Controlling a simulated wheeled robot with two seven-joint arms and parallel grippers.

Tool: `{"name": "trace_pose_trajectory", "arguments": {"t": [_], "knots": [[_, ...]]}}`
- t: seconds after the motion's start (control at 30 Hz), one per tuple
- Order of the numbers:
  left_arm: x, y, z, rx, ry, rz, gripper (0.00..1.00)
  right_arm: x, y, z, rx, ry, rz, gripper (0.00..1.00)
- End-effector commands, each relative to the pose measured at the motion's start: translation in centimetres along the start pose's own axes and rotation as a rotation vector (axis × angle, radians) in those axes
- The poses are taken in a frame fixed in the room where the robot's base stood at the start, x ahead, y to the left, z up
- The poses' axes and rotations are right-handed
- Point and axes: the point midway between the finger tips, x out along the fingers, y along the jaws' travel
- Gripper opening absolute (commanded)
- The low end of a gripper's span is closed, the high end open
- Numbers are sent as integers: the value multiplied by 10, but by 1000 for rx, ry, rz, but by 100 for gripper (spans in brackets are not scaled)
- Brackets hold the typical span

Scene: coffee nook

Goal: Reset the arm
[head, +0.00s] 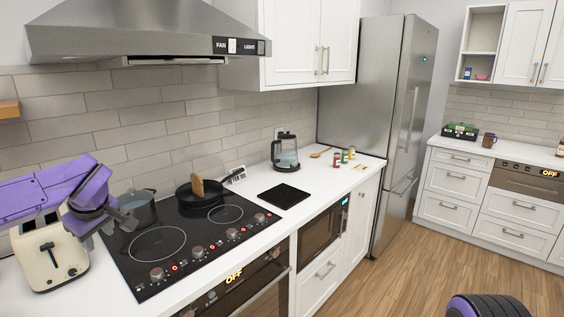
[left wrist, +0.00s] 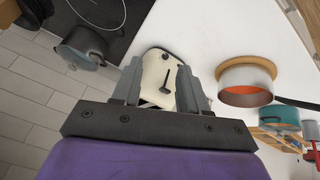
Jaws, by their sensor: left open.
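My left arm comes in from the left in the head view, with its left gripper (head: 118,221) over the counter near the cream toaster (head: 48,262) and the grey pot (head: 138,212). The left gripper (left wrist: 158,68) is open and holds nothing. In the left wrist view the toaster (left wrist: 158,76) shows beyond and between the two fingers, and the pot (left wrist: 84,46) is off to the left. In the head view the arm hides part of the toaster and the wall. My right gripper is not in view.
A black cooktop (head: 190,248) bears a frying pan (head: 185,195) with a wooden utensil. A kettle (head: 285,152), black board (head: 283,196) and small jars stand farther right. The range hood (head: 150,35) hangs above. In the left wrist view a round container (left wrist: 246,84) stands right of the toaster.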

Motion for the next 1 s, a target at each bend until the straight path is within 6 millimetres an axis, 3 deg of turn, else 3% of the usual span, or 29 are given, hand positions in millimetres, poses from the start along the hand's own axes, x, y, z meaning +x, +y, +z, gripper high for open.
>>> {"name": "trace_pose_trajectory", "arguments": {"t": [0.17,0.27,0.37,0.47,0.53,0.67,0.77,0.9,1.0], "knots": [[8,5,-1,-177,149,52,43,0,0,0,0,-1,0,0],[24,10,12,-252,265,104,43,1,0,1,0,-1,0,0],[57,12,50,-270,381,194,43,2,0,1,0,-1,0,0],[102,1,113,-201,417,301,43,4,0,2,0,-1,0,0],[130,-17,156,-133,387,345,43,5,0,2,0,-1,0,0],[172,-67,231,16,282,365,43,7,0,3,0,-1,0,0],[196,-119,283,146,180,337,43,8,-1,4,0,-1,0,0],[216,-206,341,365,38,246,43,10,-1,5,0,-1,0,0],[220,-269,368,536,-41,164,43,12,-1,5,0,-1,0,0]]}}
